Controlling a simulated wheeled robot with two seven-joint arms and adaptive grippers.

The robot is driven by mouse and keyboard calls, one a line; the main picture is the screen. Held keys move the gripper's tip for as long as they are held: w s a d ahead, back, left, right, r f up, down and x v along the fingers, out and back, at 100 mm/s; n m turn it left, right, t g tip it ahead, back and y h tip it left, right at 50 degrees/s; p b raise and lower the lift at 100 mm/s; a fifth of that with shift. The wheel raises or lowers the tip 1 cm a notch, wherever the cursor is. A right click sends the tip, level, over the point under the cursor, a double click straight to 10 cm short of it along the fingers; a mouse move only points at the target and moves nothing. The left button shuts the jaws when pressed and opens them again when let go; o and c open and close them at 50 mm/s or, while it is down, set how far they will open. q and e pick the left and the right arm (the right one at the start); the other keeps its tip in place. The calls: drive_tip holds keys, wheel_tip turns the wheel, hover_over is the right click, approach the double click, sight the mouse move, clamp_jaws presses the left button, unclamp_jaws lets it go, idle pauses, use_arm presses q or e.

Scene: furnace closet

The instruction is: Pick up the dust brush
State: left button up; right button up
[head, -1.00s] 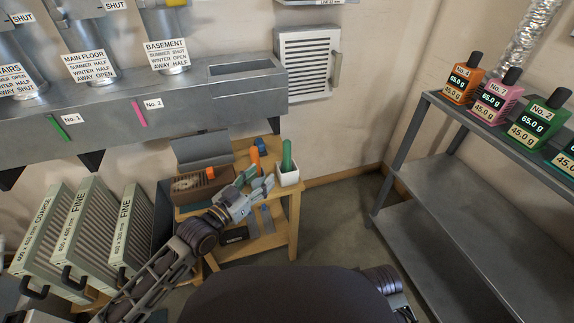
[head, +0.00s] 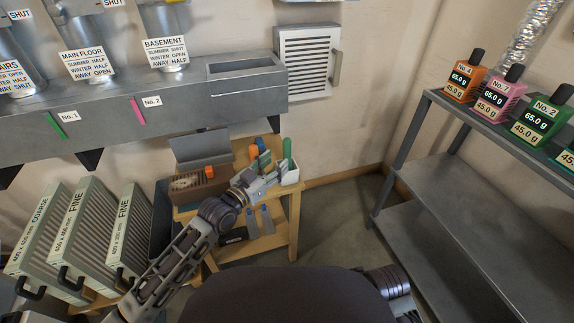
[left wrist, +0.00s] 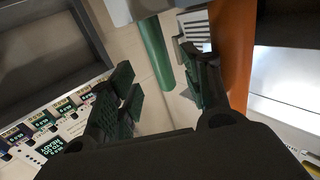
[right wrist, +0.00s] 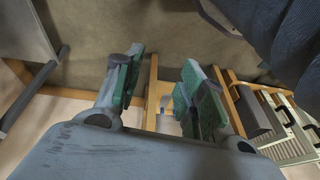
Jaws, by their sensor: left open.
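A green handle (head: 287,148) stands upright in a white cup (head: 291,177) on the small wooden table; it may be the dust brush's, its lower end hidden in the cup. In the left wrist view the green handle (left wrist: 156,55) shows between and beyond the fingers. My left gripper (head: 272,165) is open and empty, just left of the cup and handle. An orange handle (head: 253,152) stands behind it and shows close beside the right finger in the left wrist view (left wrist: 237,55). My right gripper (right wrist: 158,82) is open and empty, away from the table.
A brown open box (head: 190,188) stands at the left of the wooden table (head: 294,215). Dark tools lie on its lower shelf. Pale filters (head: 85,235) stand to the left. A grey shelf (head: 460,215) with labelled bottles is at the right. The floor between is clear.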

sight(284, 154)
use_arm(q)
drive_tip(key=shift+w+d, duration=0.45)
drive_tip(key=shift+w, duration=0.15)
use_arm(e)
drive_tip(key=shift+w+r, duration=0.1)
drive_tip(key=shift+r, duration=0.3)
use_arm(q)
drive_tip(key=shift+w+d, duration=0.25)
drive_tip(key=shift+w, duration=0.1)
drive_tip(key=shift+w+d+b, duration=0.15)
drive_tip(key=shift+w+b, duration=0.1)
drive_tip(key=shift+b, duration=0.1)
drive_tip(key=shift+b+x, duration=0.3)
drive_tip(key=shift+x, duration=0.9)
drive_tip(key=shift+w+d, duration=0.25)
drive_tip(key=shift+w, duration=0.05)
drive_tip(key=shift+w+d, duration=0.25)
drive_tip(key=shift+w, duration=0.1)
use_arm(e)
drive_tip(key=shift+s+a+r, duration=0.15)
drive_tip(key=shift+s+a, duration=0.05)
drive_tip(key=shift+a, duration=0.15)
